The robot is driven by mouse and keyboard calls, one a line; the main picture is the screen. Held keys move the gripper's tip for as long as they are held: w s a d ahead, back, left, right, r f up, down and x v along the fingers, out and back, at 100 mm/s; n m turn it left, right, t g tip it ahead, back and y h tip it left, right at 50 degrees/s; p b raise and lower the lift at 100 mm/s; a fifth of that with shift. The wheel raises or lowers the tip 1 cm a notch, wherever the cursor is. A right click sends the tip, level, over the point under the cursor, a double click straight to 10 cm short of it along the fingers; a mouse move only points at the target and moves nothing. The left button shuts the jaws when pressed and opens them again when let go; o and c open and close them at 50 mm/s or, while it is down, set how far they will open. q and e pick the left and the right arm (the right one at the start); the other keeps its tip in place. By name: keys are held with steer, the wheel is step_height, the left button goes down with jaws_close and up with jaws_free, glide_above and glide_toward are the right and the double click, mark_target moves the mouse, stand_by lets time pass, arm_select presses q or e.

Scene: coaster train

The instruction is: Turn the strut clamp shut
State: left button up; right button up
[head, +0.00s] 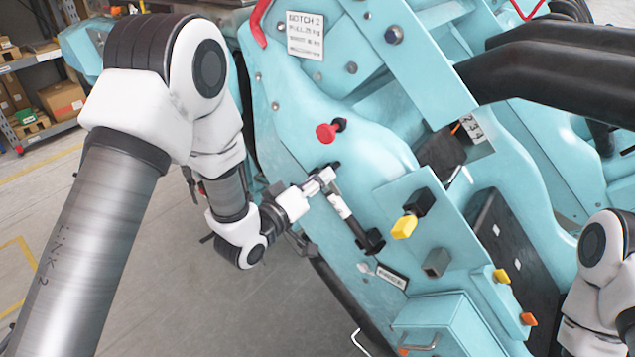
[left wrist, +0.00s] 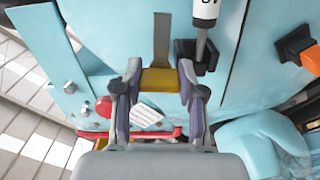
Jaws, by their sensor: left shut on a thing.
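My left gripper (head: 325,178) is at the upper end of the strut (head: 341,206), in front of the turquoise panel. In the left wrist view, the left gripper (left wrist: 159,88) is shut on the yellow end of a flat grey lever (left wrist: 161,38), which looks like the strut clamp's handle. The yellow end (left wrist: 160,79) sits between both fingers. The lever stands beside the strut's dark end block (left wrist: 187,50) and the white strut sleeve (left wrist: 206,10). In the head view the gripper hides the lever. The right gripper is out of view; only part of my right arm shows.
A red knob (head: 326,133) sticks out above the strut. A yellow-tipped black knob (head: 406,226) and a square grey stub (head: 436,263) stick out to its right. A turquoise box (head: 440,322) is below. Open floor (head: 280,320) lies at lower left, shelves (head: 40,85) farther back.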

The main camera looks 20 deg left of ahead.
arm_select(q)
steer(key=shift+f+m+b, duration=0.25)
steer(key=shift+m+b, duration=0.25)
steer(key=shift+b, duration=0.1)
steer(key=m+b, duration=1.2)
steer(key=shift+a+f, duration=0.1)
steer(key=shift+r+m+b, duration=0.2)
steer(key=shift+m+b, duration=1.55)
steer(key=shift+m, duration=0.25)
steer(key=o, duration=1.2)
steer(key=shift+r, duration=0.1)
steer(key=shift+c, duration=0.2)
steer(key=v, duration=0.7)
steer(key=shift+s, duration=0.2)
